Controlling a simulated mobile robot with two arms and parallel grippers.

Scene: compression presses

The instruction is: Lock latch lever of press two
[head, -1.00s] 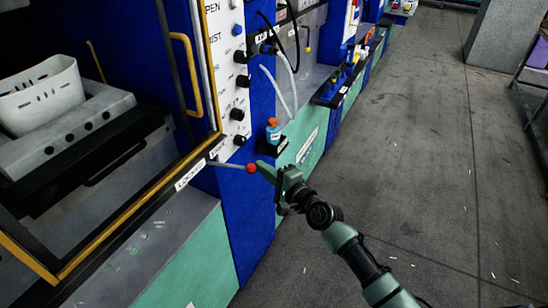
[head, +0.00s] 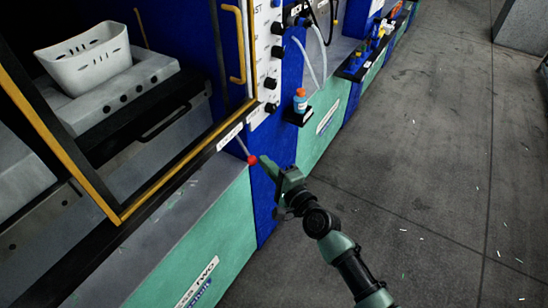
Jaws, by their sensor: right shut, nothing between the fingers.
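The latch lever is a thin rod with a red ball knob (head: 252,160), on the front of press two below its yellow-edged door frame (head: 160,184). The rod slants down and right from beside a white label. My right gripper (head: 265,162) is shut and empty, its green fingertips just right of the red knob. I cannot tell if they touch it. My left gripper is out of view.
A white slotted basket (head: 88,62) sits inside the press. A small blue bottle with an orange cap (head: 300,100) stands on a black ledge right of the lever. The grey floor (head: 420,180) at right is clear except for small scraps.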

